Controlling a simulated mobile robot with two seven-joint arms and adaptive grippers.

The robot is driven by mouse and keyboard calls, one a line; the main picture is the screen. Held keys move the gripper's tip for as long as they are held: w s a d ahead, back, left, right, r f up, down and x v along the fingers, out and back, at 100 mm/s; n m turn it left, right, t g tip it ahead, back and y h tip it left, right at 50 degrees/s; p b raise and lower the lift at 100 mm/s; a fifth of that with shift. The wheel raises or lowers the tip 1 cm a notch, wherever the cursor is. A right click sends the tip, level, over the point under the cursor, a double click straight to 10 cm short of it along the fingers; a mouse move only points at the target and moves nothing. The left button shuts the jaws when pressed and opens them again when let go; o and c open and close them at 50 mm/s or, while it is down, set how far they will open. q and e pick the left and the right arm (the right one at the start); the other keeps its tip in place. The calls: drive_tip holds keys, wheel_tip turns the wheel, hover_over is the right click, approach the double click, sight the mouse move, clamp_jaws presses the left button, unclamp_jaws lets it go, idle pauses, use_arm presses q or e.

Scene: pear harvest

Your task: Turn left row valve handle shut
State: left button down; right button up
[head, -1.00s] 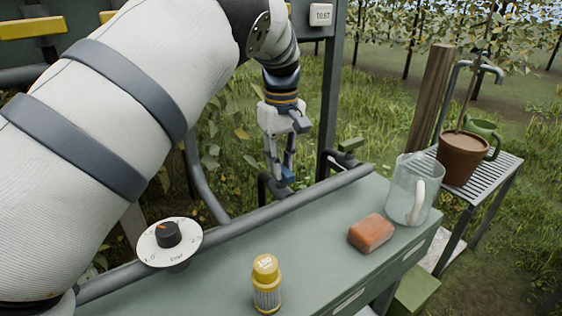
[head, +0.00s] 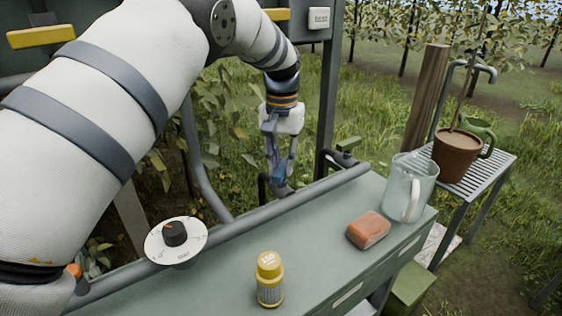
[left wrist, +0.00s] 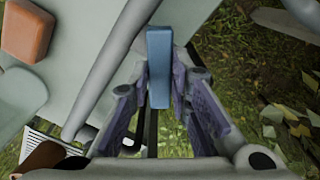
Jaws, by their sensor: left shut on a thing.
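The blue valve handle (left wrist: 159,60) is a straight bar in the left wrist view, between the two fingers of my left gripper (left wrist: 158,92). In the head view my left gripper (head: 279,168) points down behind the bench's rear pipe and is shut on the handle. Only a little blue shows there, and the fingers hide most of the handle and its valve body. A second valve, with a green handle (head: 348,144), stands to the right on a dark pipe, apart from the gripper. My right gripper is out of view.
The green bench (head: 330,225) carries a yellow-capped bottle (head: 269,280), an orange block (head: 368,230) and a clear jug (head: 410,188). A grey pipe (head: 250,218) with a round dial (head: 176,240) runs along its rear edge. A slatted stand (head: 490,172) holds a brown pot (head: 456,155).

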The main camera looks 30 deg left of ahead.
sight(282, 167)
use_arm(q)
drive_tip(key=m, duration=0.3)
drive_tip(key=shift+m, duration=2.1)
drive_tip(key=shift+f, duration=0.1)
drive_tip(key=c, duration=1.5)
unclamp_jaws()
wheel_tip(282, 167, up, 12)
drive_tip(key=shift+r, duration=0.1)
